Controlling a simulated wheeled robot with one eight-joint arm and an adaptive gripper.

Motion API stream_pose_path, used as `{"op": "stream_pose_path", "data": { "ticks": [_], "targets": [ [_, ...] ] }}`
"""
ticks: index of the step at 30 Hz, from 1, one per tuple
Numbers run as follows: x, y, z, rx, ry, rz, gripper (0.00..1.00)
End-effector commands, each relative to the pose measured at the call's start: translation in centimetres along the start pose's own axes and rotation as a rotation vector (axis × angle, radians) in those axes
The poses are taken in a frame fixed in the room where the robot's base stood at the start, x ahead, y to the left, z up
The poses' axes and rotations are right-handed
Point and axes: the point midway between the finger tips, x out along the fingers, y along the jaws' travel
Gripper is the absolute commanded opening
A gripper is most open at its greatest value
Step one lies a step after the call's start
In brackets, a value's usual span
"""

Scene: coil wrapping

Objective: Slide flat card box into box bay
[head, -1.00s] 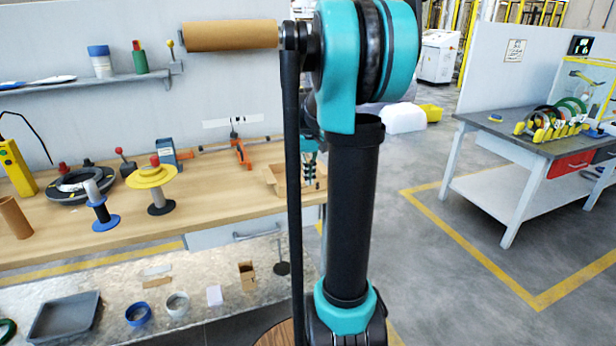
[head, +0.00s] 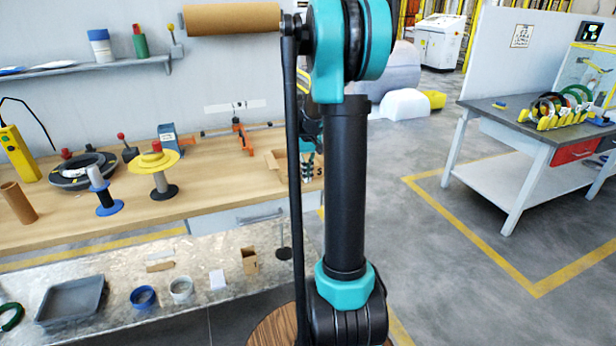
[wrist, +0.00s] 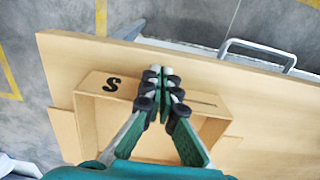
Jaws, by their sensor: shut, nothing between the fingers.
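A shallow, open card box (wrist: 88,108) with a dark mark like an S or 5 sits on the wooden bench near its edge in the wrist view. In the head view this box (head: 276,160) is partly hidden behind my arm. My gripper (wrist: 161,73) is shut and empty, over the marked wall of the box; I cannot tell whether it touches the wall. It also shows small in the head view (head: 308,175), partly covered by my arm. I cannot make out a box bay for certain.
The wooden bench (head: 225,185) holds a yellow-flanged spool (head: 155,165), a blue-based spool (head: 103,190) and a black coil (head: 82,172). A lower bench in front holds a grey tray (head: 70,300), tape rolls and a small card box (head: 249,260). Open floor lies right.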

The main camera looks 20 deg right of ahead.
Motion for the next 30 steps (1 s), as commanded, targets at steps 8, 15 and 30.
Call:
{"op": "stream_pose_path", "data": {
  "ticks": [8,15,30],
  "targets": [
    [0.0,0.0,-1.7,-0.001,0.000,0.000,0.00],
    [0.0,0.0,-7.2,-0.001,0.000,0.000,0.00],
    [0.0,0.0,-18.3,0.000,0.000,0.000,0.00]
  ]
}}
